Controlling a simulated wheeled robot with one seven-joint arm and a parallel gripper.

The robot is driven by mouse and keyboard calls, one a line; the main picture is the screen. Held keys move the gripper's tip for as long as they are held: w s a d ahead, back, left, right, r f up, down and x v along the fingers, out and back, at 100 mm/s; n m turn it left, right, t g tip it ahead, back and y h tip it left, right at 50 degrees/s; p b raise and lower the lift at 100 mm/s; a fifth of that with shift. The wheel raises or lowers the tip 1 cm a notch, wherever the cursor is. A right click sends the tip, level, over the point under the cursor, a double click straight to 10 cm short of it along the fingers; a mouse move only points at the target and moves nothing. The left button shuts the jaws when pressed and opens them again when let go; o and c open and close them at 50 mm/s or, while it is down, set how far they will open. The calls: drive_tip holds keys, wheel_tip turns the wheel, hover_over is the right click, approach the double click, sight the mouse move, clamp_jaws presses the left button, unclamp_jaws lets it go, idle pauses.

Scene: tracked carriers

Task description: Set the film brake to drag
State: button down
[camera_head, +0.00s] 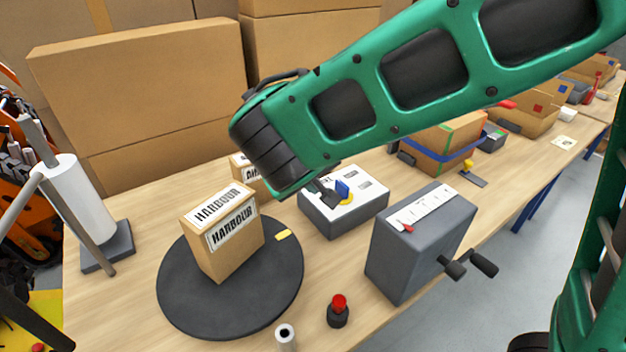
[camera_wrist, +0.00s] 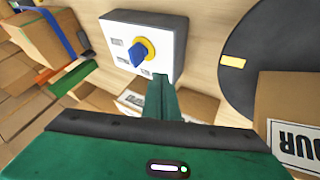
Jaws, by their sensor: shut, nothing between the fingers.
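A grey box with a white top (camera_head: 347,208) stands on the bench and carries a blue knob (camera_head: 343,186) on a yellow disc. In the wrist view the blue knob (camera_wrist: 138,53) lies slanted towards the lower left, and small labels too blurred to read sit around it on the white top (camera_wrist: 163,28). My gripper (camera_head: 324,191) is shut and empty, pointing down just left of the knob. In the wrist view its closed fingers (camera_wrist: 161,80) end over the box's near edge, apart from the knob. Whether the fingers touch the box I cannot tell.
A black turntable (camera_head: 180,300) bears a HARBOUR carton (camera_head: 236,257). A dark grey crank box (camera_head: 425,240) with a red pointer on a scale stands right of the knob box. A red-topped button (camera_head: 338,310) is in front. A white roll on a stand (camera_head: 80,195) is left.

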sight(342, 189)
drive_tip(key=x, duration=0.5)
drive_tip(key=shift+w+d+r, duration=0.1)
drive_tip(key=shift+w+d, duration=0.2)
drive_tip(key=shift+d, duration=0.25)
drive_tip(key=shift+w+d, duration=0.35)
drive_tip(key=shift+d, duration=0.15)
drive_tip(key=shift+w+d, duration=0.5)
drive_tip(key=shift+d, duration=0.05)
